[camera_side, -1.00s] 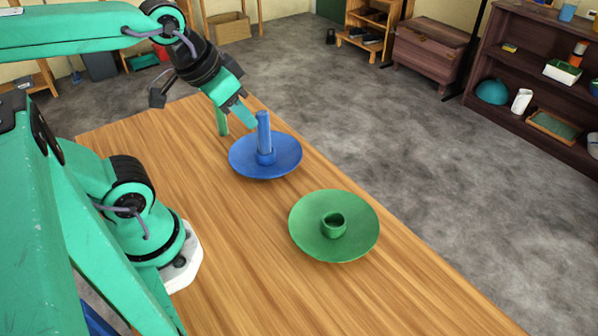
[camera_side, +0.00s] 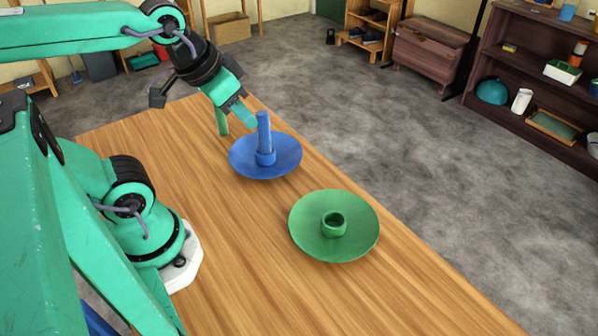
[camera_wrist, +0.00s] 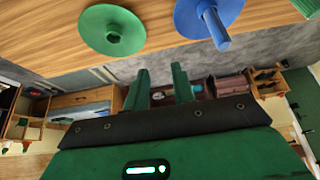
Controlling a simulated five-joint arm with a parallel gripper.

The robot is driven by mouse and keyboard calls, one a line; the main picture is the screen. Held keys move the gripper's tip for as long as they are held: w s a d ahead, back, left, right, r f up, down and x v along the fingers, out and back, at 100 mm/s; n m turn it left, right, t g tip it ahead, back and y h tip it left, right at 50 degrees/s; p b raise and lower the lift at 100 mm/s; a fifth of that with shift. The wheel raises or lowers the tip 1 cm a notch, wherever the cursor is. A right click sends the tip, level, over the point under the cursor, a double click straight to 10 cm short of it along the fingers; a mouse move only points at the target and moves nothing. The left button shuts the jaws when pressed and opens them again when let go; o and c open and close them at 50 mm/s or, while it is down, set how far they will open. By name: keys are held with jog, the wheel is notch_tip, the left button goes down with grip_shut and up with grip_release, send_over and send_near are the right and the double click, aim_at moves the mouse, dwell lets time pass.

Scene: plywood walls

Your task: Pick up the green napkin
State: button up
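The green napkin (camera_side: 221,122) is a slim upright roll standing on the table, partly hidden behind my gripper in the side view. In the wrist view it is cut off at the top right corner (camera_wrist: 308,7). My gripper (camera_side: 243,111) is above the table, close to the napkin in the side picture. In the wrist view its two fingers (camera_wrist: 160,80) are apart with nothing between them, and the napkin lies well to the right of them. I cannot tell the exact gap to the napkin.
A blue plate (camera_side: 245,163) holds an upright blue roll (camera_side: 263,132) in a ring, close to my gripper. A green plate (camera_side: 360,235) with an empty green ring (camera_side: 334,225) lies nearer the camera. The wooden table (camera_side: 420,300) is clear around them.

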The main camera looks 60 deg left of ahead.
jog(key=o, duration=0.7)
jog(key=shift+c, duration=0.2)
jog(key=w+a+g+y, duration=0.1)
jog(key=w+a+g, duration=0.1)
jog(key=w+a, duration=0.35)
jog(key=w+a+g, duration=0.1)
jog(key=w+a, duration=0.2)
jog(key=a, duration=0.6)
jog(key=a+f+g, duration=0.1)
jog(key=a+f, duration=0.1)
jog(key=a, duration=0.3)
jog(key=a+f, duration=0.3)
jog(key=a, duration=0.3)
jog(key=s+a+f+g+h, duration=0.1)
jog(key=a+f, duration=0.2)
jog(key=a, duration=0.3)
jog(key=shift+f+g, duration=0.15)
jog(key=shift+g, duration=0.15)
jog(key=shift+s+a+f, duration=0.1)
jog(key=shift+a+f, duration=0.1)
jog(key=shift+a, duration=0.15)
jog(key=shift+f, duration=0.1)
